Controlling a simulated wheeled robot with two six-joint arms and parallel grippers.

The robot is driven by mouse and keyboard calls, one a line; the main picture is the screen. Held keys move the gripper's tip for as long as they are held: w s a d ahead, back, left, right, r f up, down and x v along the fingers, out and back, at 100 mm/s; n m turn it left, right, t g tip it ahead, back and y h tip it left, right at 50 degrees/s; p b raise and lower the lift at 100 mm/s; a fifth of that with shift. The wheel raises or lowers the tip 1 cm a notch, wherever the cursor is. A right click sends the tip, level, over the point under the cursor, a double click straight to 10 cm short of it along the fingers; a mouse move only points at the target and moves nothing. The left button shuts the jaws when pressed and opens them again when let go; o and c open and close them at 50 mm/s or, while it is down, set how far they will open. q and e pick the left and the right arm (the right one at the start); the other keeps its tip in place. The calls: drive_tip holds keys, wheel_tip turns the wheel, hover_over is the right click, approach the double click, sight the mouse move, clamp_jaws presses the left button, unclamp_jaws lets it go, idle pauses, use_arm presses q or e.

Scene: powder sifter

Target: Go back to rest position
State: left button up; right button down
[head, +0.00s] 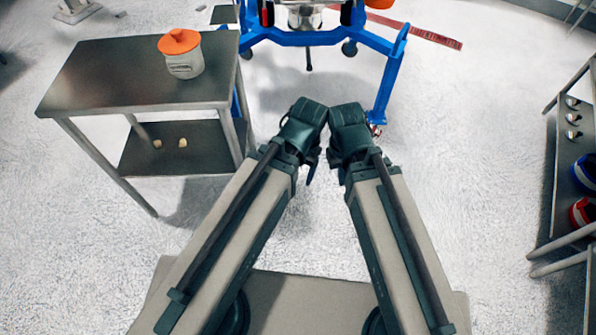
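My two arms reach forward from the bottom of the head view, and their wrists come close together at the centre. My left gripper (311,168) points down beneath its dark wrist, mostly hidden by it. My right gripper (336,160) is also tucked under its wrist and shows only in part. The fingers are too small and covered to tell whether either is open or shut. I see no object held in either. Both are above bare floor, apart from the table and the blue frame.
A metal table (110,75) at left bears a white pot with an orange lid (182,52); small pale pieces (182,142) lie on its lower shelf. A blue wheeled frame (392,75) stands ahead. A rack (562,190) with scoops and coloured containers is at right. Floor between is clear.

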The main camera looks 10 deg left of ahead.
drive_tip(key=shift+r, duration=0.1)
wheel_tip(320, 180, up, 13)
drive_tip(key=p, duration=1.3)
